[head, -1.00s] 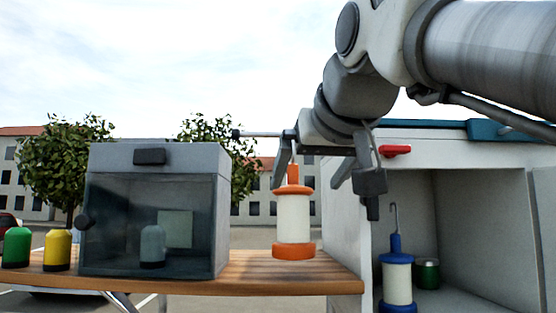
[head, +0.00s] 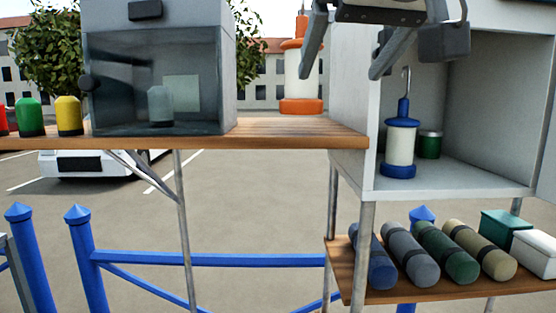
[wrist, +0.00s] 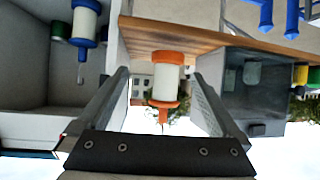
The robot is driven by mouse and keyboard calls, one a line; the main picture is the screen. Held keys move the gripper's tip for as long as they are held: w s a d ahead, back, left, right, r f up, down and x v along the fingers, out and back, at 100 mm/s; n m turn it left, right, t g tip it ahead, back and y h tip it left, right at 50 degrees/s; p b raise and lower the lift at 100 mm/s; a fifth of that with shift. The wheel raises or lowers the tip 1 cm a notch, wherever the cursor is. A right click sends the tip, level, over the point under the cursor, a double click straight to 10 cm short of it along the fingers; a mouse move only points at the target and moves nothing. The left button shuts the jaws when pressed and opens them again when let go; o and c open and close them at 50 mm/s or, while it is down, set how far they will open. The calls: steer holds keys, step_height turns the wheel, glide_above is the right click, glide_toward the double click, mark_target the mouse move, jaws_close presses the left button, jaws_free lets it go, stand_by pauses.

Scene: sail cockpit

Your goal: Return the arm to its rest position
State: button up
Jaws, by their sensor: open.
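My gripper (head: 340,76) is at the top of the head view, cut off by the frame edge, with its two fingers spread and nothing between them. In the wrist view the open fingers (wrist: 161,76) frame an orange-and-white lantern-like object (wrist: 168,82), which stands beyond them on the wooden shelf (wrist: 205,38). Most of my arm is out of view above.
A grey box with a dark clear front (head: 115,85) stands left on the shelf, beside yellow (head: 69,116) and green (head: 29,117) bottles. A white open cabinet (head: 350,140) at right holds a blue-capped lantern (head: 400,145). Below are rolls (head: 408,255) and blue railings (head: 200,259).

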steer(key=s+d+f+g+b, duration=0.1)
steer(key=s+d+f+g, duration=0.1)
steer(key=f, duration=1.2)
steer(key=s+d+f+m+g+h, duration=0.1)
steer(key=s+f, duration=0.3)
steer(key=f, duration=1)
steer(key=s+d+f+g+b, duration=0.1)
steer(key=s+d+f+g, duration=0.2)
steer(key=f, duration=1.1)
steer(key=shift+s+b, duration=0.3)
steer(key=shift+r, duration=0.1)
